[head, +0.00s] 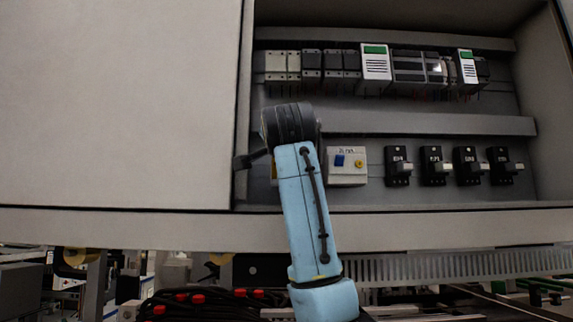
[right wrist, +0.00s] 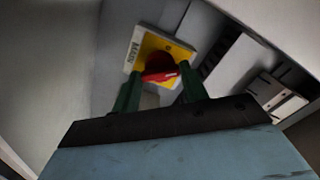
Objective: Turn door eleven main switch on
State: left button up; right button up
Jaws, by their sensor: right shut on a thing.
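The main switch shows in the right wrist view as a red rotary knob (right wrist: 160,66) on a yellow plate (right wrist: 182,52) with a white label reading MAIN. The knob's grip bar lies nearly level across the picture, slightly tilted. My right gripper (right wrist: 160,78) has its two dark green fingers on either side of the knob and is shut on it. In the head view my blue right arm reaches up into the cabinet and its dark wrist hides the switch and the fingertips. My left gripper is in neither view.
The open cabinet holds an upper row of modules (head: 408,66). A large grey door panel (head: 115,105) fills the left. The cabinet's bottom edge (head: 450,230) runs below.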

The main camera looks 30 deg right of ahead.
jog(key=shift+m+p, duration=0.65)
jog(key=shift+m, duration=2.95)
jog(key=o, duration=1)
jog(key=b+v, duration=0.4)
jog(key=v, duration=0.9)
jog(key=shift+s+a, duration=0.1)
jog(key=shift+a, duration=0.05)
